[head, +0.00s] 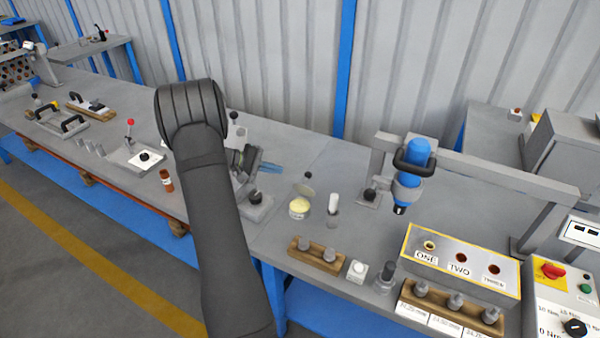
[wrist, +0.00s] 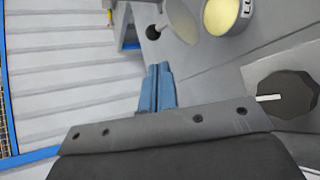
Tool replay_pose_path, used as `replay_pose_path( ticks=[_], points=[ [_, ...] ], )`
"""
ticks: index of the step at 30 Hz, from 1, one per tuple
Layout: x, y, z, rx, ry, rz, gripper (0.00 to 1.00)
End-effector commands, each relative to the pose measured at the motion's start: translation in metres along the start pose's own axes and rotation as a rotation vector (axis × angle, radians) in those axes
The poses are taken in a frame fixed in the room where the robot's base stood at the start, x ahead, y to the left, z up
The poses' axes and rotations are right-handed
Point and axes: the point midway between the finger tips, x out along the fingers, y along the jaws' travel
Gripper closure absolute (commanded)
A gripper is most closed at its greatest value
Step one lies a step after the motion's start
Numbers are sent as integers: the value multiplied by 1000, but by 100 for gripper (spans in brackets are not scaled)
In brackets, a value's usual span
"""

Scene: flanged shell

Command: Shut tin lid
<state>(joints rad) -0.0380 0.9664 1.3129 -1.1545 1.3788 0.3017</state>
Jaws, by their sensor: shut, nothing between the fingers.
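The tin (head: 299,208) is a small round tin with pale yellow contents, standing on the grey bench right of my arm. Its lid (head: 305,188) is a grey disc tilted up at the tin's back edge, so the tin is open. In the wrist view the tin (wrist: 214,14) is at the top, cut by the frame edge, with the lid (wrist: 181,20) to its left. My gripper (head: 270,168) has blue fingers, shut and empty, left of and behind the lid and apart from it. The fingers (wrist: 158,88) also show in the wrist view.
A white-topped cylinder (head: 333,203) stands right of the tin. A black knob (head: 254,196) on a grey base is left of it. A wooden block with pegs (head: 318,255) lies in front. A blue tool (head: 412,165) hangs to the right. The bench behind the tin is fairly clear.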

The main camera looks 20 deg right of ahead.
Motion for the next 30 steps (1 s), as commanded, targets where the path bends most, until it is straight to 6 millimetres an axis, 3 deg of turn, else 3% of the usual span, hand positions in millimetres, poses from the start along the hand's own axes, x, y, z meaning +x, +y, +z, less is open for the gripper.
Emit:
replay_pose_path(
  ticks=[7,21,30],
  points=[
    [4,0,-8,-13,18,69,100],
    [82,5,-9,-12,16,65,100],
    [95,6,-9,-12,18,66,100]
  ],
)
